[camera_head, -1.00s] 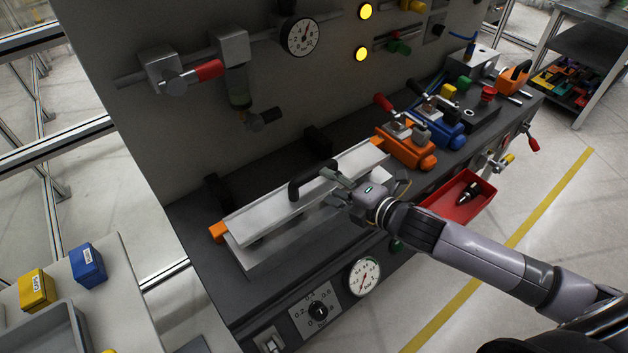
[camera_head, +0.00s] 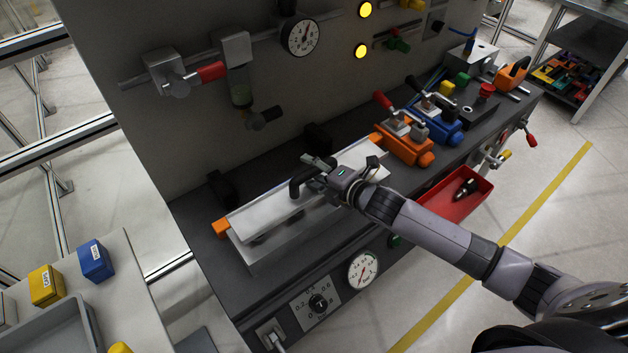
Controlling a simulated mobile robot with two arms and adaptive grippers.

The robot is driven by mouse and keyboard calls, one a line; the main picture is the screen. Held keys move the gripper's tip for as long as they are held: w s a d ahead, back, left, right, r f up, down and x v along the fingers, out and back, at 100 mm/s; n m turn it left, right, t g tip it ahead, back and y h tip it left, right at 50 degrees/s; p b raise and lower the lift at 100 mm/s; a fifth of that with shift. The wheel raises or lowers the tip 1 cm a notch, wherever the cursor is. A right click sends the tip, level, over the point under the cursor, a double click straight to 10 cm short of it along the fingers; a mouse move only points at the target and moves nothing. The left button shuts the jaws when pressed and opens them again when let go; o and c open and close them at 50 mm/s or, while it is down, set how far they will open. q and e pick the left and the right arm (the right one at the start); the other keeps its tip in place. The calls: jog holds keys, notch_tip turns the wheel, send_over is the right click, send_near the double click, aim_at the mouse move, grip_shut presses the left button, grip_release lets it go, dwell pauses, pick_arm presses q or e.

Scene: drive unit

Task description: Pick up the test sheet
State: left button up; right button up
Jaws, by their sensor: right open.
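A long pale flat plate, which looks like the test sheet (camera_head: 268,216), lies on a grey metal fixture on the bench. A black bar handle (camera_head: 296,186) stands up from its middle. My right gripper (camera_head: 316,170) is open at the far part of this handle, with its fingers pointing left. The hand hides part of the handle and plate, so I cannot tell whether the fingers touch the handle. My left gripper is not in view.
An orange clamp (camera_head: 405,148) and a blue clamp (camera_head: 436,122) stand right of the plate. A red bin (camera_head: 455,201) hangs at the bench front. A panel with a gauge (camera_head: 301,38) and valves rises behind. A side table with yellow and blue boxes (camera_head: 95,261) is at left.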

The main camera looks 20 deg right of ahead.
jog(key=shift+c, duration=0.5)
grip_shut()
dwell(0.3)
jog(key=shift+r, duration=0.15)
